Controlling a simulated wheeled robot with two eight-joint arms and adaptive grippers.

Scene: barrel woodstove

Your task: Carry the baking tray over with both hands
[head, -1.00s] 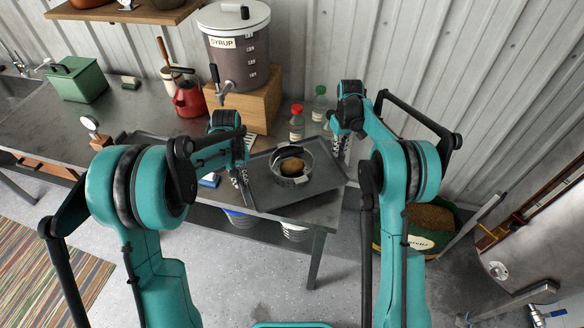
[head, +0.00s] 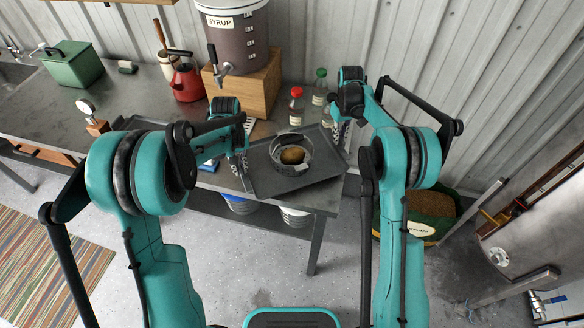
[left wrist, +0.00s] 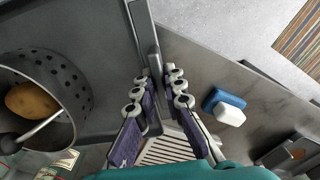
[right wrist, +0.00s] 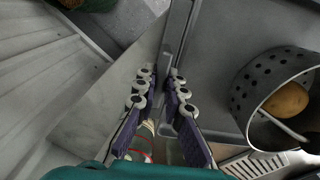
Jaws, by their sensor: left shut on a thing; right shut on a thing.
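The dark grey baking tray (head: 300,183) is at the right end of the metal counter, tilted slightly in the head view. A perforated metal pot (head: 291,168) with a brown potato (head: 292,155) inside stands on it. My left gripper (head: 243,172) is shut on the tray's left rim; the rim runs between its fingers in the left wrist view (left wrist: 155,85). My right gripper (head: 338,133) is shut on the tray's right rim, which shows between the fingers in the right wrist view (right wrist: 165,85). Whether the tray touches the counter cannot be told.
A syrup urn (head: 236,35) on a wooden block (head: 255,85), a red kettle (head: 186,80) and bottles with red (head: 296,105) and green caps (head: 320,88) stand behind. A blue-and-white sponge (left wrist: 225,107) lies left of the tray. Buckets (head: 296,215) sit under the counter.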

